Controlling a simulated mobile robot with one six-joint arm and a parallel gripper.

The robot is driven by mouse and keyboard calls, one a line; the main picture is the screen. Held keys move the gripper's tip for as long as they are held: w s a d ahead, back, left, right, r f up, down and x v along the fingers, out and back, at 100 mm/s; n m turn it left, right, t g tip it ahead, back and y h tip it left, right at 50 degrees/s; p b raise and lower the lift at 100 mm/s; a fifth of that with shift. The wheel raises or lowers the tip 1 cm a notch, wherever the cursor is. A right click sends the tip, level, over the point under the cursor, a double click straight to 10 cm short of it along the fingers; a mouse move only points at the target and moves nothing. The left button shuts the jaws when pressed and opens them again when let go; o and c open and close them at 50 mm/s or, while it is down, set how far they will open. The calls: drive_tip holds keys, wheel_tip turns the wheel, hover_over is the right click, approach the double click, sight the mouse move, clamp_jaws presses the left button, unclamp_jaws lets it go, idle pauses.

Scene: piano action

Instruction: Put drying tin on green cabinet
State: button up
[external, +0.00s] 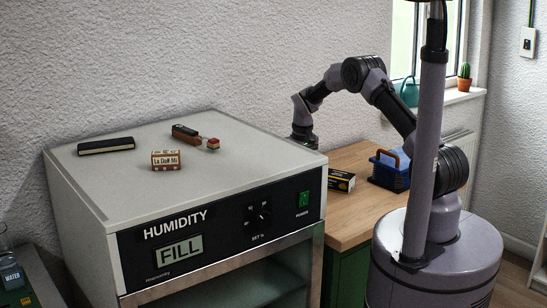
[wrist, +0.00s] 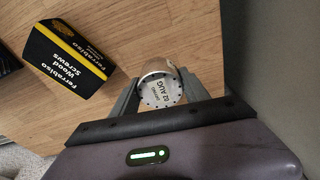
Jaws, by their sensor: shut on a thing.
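The drying tin (wrist: 160,92) is a small round tin with a pale lid printed "02 AUG" and a ring of dark dots. My gripper (wrist: 163,82) is shut on it, one grey finger on each side, over the wooden top. I cannot tell whether the tin touches the wood. In the external view my wrist is behind the right end of the humidity cabinet, which hides the fingers and the tin. A green cabinet (external: 346,272) with a wooden top (external: 350,212) stands right of the humidity cabinet.
A black and yellow wood screws box (wrist: 66,62) lies left of the tin; it also shows in the external view (external: 341,180). The humidity cabinet (external: 225,150) carries several small items.

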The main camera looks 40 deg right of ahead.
drive_tip(key=w, duration=0.4)
drive_tip(key=shift+w+d+f, duration=0.15)
drive_tip(key=shift+d+f, duration=0.05)
drive_tip(key=shift+d, duration=0.1)
drive_tip(key=shift+w+f, duration=0.2)
drive_tip(key=shift+f+b, duration=0.7)
drive_tip(key=shift+f, duration=0.8)
drive_tip(key=shift+f, duration=0.2)
drive_tip(key=o, duration=1.4)
drive_tip(key=shift+r, duration=0.15)
